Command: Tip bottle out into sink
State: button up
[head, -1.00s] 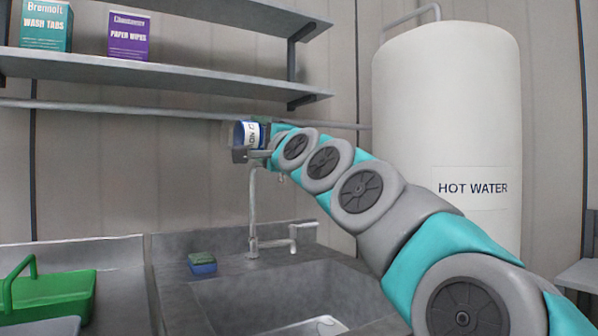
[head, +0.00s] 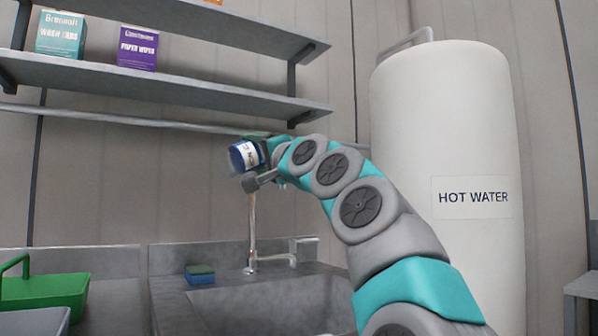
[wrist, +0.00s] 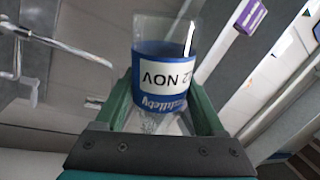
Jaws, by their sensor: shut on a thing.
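My gripper (head: 262,160) is shut on a clear bottle (head: 243,156) with a blue and white label. The bottle is tilted, pointing left from the gripper, above the sink's back edge and beside the top of the faucet (head: 252,220). In the wrist view the bottle (wrist: 163,68) sits between the green fingers of my gripper (wrist: 162,110), its clear end away from the palm. Its label reads upside down there. The grey sink (head: 235,296) lies below and in front. I cannot tell whether anything is flowing out.
A blue and green sponge (head: 200,275) lies on the sink's left rim. A green caddy (head: 45,291) stands at the left. Shelves (head: 180,88) hold boxes above. The white hot water tank (head: 445,150) stands behind my arm at the right.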

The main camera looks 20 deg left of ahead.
jog(key=f+n, duration=0.1)
jog(key=n+g+b, duration=0.1)
jog(key=n, duration=0.1)
jog(key=w+f+n, duration=0.1)
jog(key=n, duration=0.1)
jog(key=shift+d+f, duration=0.3)
jog(key=shift+d, duration=0.1)
jog(key=shift+d+f+n+g, duration=0.1)
jog(key=shift+f+n+g, duration=0.05)
jog(key=shift+n+g, duration=0.35)
jog(key=shift+s+a+f+n+g+h+p, duration=0.15)
jog(key=shift+s+a+f+n+g+p, duration=0.3)
jog(key=shift+n, duration=1)
jog(key=shift+s+a+f+n+g+h+p, duration=0.15)
jog(key=shift+f+n, duration=0.45)
jog(key=shift+n, duration=0.9)
jog(key=shift+s+a+f+n+g+h+p, duration=0.15)
jog(key=shift+s+f+n+g+p, duration=0.3)
jog(key=shift+n, duration=1)
jog(key=shift+w+f, duration=0.15)
jog(key=shift+w, duration=0.05)
